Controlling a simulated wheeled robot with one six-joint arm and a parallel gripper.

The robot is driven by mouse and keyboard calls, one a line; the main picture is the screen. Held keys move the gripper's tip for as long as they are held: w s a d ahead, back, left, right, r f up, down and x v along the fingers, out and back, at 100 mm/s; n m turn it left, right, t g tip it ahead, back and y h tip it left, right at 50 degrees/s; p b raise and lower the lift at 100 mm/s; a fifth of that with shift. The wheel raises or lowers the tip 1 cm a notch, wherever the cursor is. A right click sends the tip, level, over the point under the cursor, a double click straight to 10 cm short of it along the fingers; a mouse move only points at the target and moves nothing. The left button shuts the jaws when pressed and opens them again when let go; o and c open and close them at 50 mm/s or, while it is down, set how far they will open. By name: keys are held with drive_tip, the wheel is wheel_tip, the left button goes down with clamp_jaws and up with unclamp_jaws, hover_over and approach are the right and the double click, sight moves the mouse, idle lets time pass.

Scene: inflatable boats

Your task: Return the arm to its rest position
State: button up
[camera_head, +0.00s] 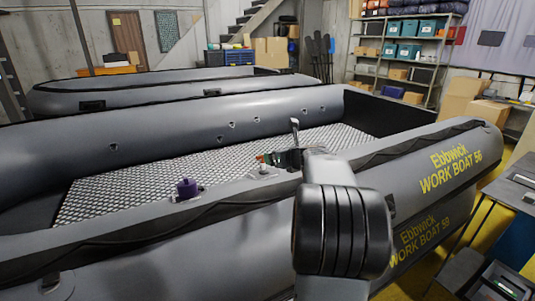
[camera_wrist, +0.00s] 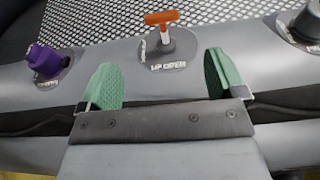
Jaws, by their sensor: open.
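My gripper (camera_wrist: 164,85) is open and empty in the wrist view, its two green pads spread apart above the grey boat tube (camera_wrist: 290,140). An orange T-shaped handle (camera_wrist: 162,18) stands on a grey round base just beyond the pads, with white lettering below it. It is apart from the pads. In the head view my arm reaches out over the near boat's tube (camera_head: 240,210), and my gripper (camera_head: 268,160) is small and partly hidden by my own wrist there.
A purple knob (camera_wrist: 44,60) sits on the tube to the left; it also shows in the head view (camera_head: 187,188). A dark fitting (camera_wrist: 306,25) is at right. A second boat (camera_head: 180,95) lies behind. Shelves (camera_head: 408,60) and cartons stand at the back; a bench (camera_head: 510,190) is at right.

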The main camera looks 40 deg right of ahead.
drive_tip(key=s+a+f+n+g+y, duration=0.2)
drive_tip(key=s+a+n, duration=0.1)
drive_tip(key=a+n, duration=0.65)
drive_tip(key=s+a+f+n+g+y, duration=0.1)
drive_tip(key=s+a+n+g+y, duration=0.1)
drive_tip(key=a+n, duration=0.75)
drive_tip(key=s+a+f+n+g, duration=0.1)
drive_tip(key=s+a+f+n, duration=0.1)
drive_tip(key=s+n, duration=0.3)
drive_tip(key=s+a+f+n+g+h, duration=0.1)
drive_tip(key=s+a+f+n+g, duration=0.1)
drive_tip(key=s+a+n, duration=0.3)
drive_tip(key=s+a+f+n+g+h, duration=0.1)
drive_tip(key=s+a+f+n+g, duration=0.1)
drive_tip(key=s+n, duration=0.4)
drive_tip(key=shift+a+f+n, duration=0.85)
drive_tip(key=shift+f+n, duration=0.1)
drive_tip(key=shift+n, duration=0.45)
